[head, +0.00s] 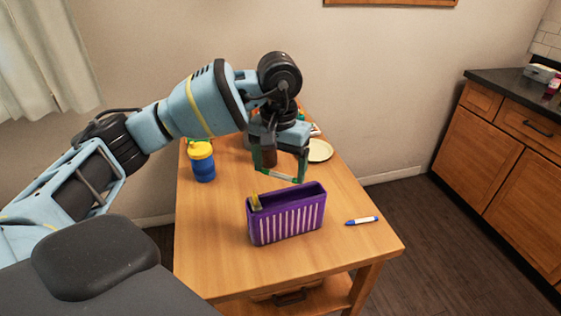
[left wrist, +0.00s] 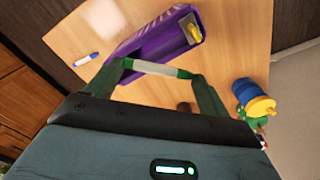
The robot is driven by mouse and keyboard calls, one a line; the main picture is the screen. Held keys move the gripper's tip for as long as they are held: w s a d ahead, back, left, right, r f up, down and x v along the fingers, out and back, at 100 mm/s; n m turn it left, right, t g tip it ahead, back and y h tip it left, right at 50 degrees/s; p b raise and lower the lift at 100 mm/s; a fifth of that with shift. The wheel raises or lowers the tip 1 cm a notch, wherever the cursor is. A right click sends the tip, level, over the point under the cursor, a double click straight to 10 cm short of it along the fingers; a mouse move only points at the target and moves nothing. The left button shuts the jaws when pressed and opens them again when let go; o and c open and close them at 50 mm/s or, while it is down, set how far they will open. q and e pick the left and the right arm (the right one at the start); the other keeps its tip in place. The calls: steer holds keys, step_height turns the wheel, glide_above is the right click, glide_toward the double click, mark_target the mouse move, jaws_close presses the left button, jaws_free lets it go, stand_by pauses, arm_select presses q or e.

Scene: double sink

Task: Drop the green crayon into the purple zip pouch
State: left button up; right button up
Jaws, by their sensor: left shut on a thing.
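My left gripper (head: 281,177) is shut on the green crayon (head: 283,178), which spans between the two fingertips lengthwise. In the left wrist view the crayon (left wrist: 157,68) shows a pale middle and green ends between the fingers of my left gripper (left wrist: 160,70). The purple zip pouch (head: 287,218) stands upright on the table with its top open, below and slightly nearer than the gripper. The pouch (left wrist: 143,45) also shows just beyond the crayon in the left wrist view. A yellow item (head: 255,202) sticks up at its left end. My right gripper is not in view.
A blue marker (head: 362,220) lies right of the pouch on the wooden table (head: 215,230). A blue bottle with a yellow lid (head: 202,163) stands at the left. A pale plate (head: 320,150) and a brown object (head: 270,157) are behind the gripper. The table's front left is clear.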

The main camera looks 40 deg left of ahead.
mark_target(280, 176)
arm_select(q)
step_height(280, 176, down, 6)
steer(key=shift+w+r+b, duration=0.1)
steer(key=shift+r+b, duration=0.1)
steer(key=shift+b, duration=0.65)
steer(key=o, duration=0.9)
steer(key=shift+r, duration=0.15)
